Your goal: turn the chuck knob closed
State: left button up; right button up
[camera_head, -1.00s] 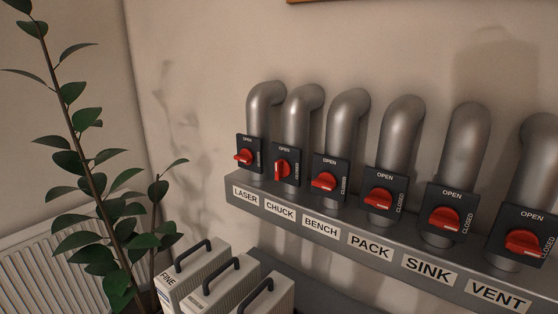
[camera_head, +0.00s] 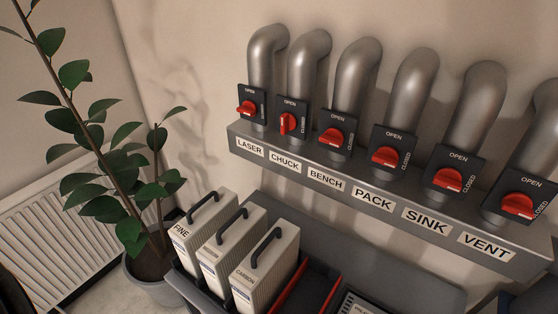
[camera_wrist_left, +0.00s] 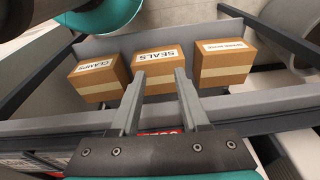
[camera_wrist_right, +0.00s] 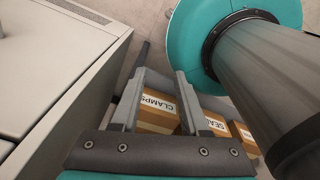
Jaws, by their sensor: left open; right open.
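The red chuck knob (camera_head: 289,123) is on a black plate above the CHUCK label (camera_head: 284,163), second from the left in the head view. Its grip stands upright, in line with the word OPEN at the plate's top; CLOSED is written along the right side. The other red knobs lie roughly sideways. Neither gripper shows in the head view. My left gripper (camera_wrist_left: 161,76) is open and empty, pointing toward cardboard boxes in the left wrist view. My right gripper (camera_wrist_right: 160,76) is open and empty, also toward boxes in the right wrist view. Neither is at the knob.
The LASER knob (camera_head: 246,107) and BENCH knob (camera_head: 332,137) flank the chuck knob closely. Grey pipes rise behind. Below the ledge (camera_head: 390,208) stand filter cartridges (camera_head: 265,265) with black handles. A potted plant (camera_head: 150,265) is at left. Boxes include SEALS (camera_wrist_left: 158,72) and CLAMPS (camera_wrist_right: 158,108).

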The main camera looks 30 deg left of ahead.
pick_arm(q)
jog(key=w+r+t+p, duration=0.3)
jog(key=r+p, duration=0.6)
jog(key=r, duration=2.6)
jog(key=t+h, duration=0.2)
jog(key=t, duration=1.1)
send_near(282, 124)
jog(key=shift+n, duration=0.3)
jog(key=w, duration=0.5)
jog(key=w+d, duration=0.1)
jog(key=w, duration=0.2)
jog(key=shift+w+r, duration=0.1)
jog(key=shift+w, duration=0.1)
jog(key=shift+c, duration=0.2)
grip_shut()
